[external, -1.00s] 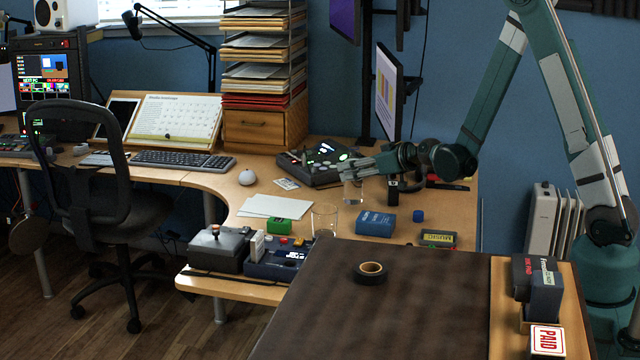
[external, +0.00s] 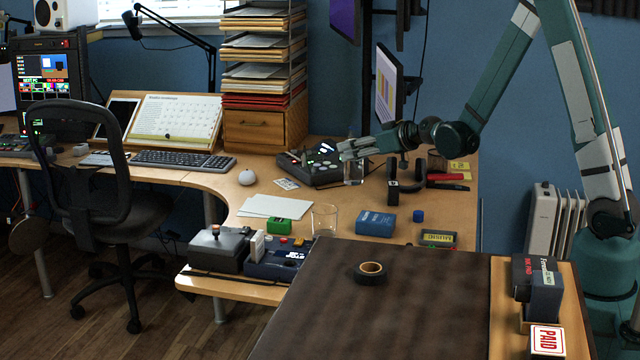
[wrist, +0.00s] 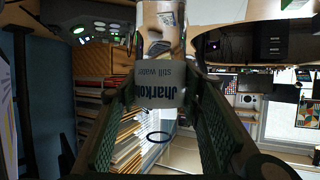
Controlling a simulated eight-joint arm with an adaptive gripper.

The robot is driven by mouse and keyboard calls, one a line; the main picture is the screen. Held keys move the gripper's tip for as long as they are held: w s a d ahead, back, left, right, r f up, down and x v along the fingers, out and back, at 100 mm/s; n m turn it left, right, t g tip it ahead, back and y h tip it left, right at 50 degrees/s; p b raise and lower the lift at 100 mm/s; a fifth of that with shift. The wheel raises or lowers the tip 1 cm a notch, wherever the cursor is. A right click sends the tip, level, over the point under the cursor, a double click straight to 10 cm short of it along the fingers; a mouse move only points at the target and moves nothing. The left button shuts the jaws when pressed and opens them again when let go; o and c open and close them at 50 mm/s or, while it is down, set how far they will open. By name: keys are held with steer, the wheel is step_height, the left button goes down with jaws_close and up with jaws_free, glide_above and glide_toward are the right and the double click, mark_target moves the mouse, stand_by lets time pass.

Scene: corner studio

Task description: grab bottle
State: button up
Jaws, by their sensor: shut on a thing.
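The bottle is clear with a grey label reading "still water". In the external view the bottle (external: 354,174) shows small under my gripper (external: 352,150), near the back right of the wooden desk, beside the black control device. In the wrist view the bottle (wrist: 160,84) sits between the two green-padded fingers of my gripper (wrist: 162,98), which is shut on it. Its upper part is hidden behind the fingers in the external view.
A black device with lit buttons (external: 318,165) stands just left of the bottle. A black headset-like item (external: 405,178), a blue box (external: 376,223) and an empty glass (external: 325,219) are nearby. A monitor (external: 388,90) rises behind.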

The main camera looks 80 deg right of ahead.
steer(key=shift+r, duration=0.6)
stand_by(0.7)
